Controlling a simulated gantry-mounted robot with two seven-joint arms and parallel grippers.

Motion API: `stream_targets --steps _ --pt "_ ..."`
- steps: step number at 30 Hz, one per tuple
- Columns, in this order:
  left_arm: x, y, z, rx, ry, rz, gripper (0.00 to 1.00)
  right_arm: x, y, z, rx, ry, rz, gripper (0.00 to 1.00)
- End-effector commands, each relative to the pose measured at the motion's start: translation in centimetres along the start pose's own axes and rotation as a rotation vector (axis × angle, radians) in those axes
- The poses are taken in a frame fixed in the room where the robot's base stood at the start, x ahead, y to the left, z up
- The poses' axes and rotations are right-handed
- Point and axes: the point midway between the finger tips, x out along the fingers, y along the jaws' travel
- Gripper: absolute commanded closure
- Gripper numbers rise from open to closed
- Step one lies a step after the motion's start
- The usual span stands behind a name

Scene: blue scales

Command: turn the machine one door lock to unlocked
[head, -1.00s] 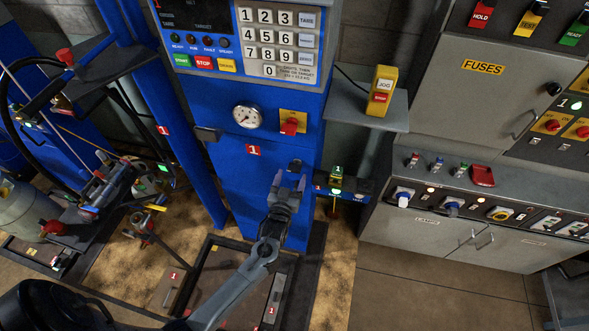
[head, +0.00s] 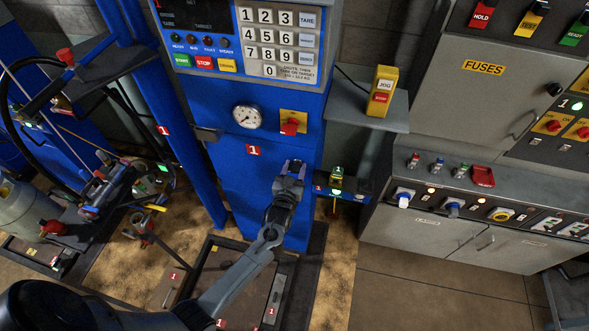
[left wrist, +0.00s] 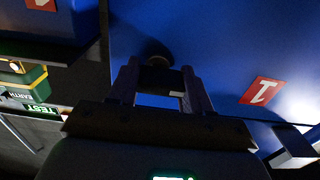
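The machine one door lock is a small dark knob on the front of the blue cabinet (head: 232,172), below the gauge and to the right of the red "1" label. In the head view my left gripper (head: 294,167) covers it. In the left wrist view the dark round lock (left wrist: 155,50) shows just beyond the fingertips, with a dark bar between them. My left gripper's fingers (left wrist: 158,85) stand apart, one on each side of the bar. I cannot tell whether they touch it. My right gripper is not in view.
A small shelf box with a green light (head: 336,190) sticks out right of the lock, close to my gripper. A red knob on a yellow plate (head: 291,126) is above. A grey shelf with a yellow jog box (head: 381,91) stands further right.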

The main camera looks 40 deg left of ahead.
Motion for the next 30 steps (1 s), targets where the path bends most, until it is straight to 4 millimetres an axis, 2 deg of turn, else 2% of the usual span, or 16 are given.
stream_targets --steps 1,3,4,11,17,30 --pt "0.0 0.0 0.0 0.000 0.000 0.000 0.70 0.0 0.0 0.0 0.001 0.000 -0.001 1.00" --pt "0.0 0.0 0.0 0.000 0.000 0.000 0.81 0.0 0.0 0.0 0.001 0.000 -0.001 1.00" --pt "0.0 0.0 0.0 0.000 0.000 0.000 0.82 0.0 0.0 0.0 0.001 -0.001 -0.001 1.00" --pt "0.0 0.0 -0.1 0.022 0.000 0.000 0.82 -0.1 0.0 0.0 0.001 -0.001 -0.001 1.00" --pt "0.0 0.0 -0.2 0.106 0.000 0.000 0.82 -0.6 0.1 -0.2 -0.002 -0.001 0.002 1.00" --pt "0.0 0.0 -0.3 0.484 0.000 0.001 0.82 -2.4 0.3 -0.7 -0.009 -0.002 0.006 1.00"
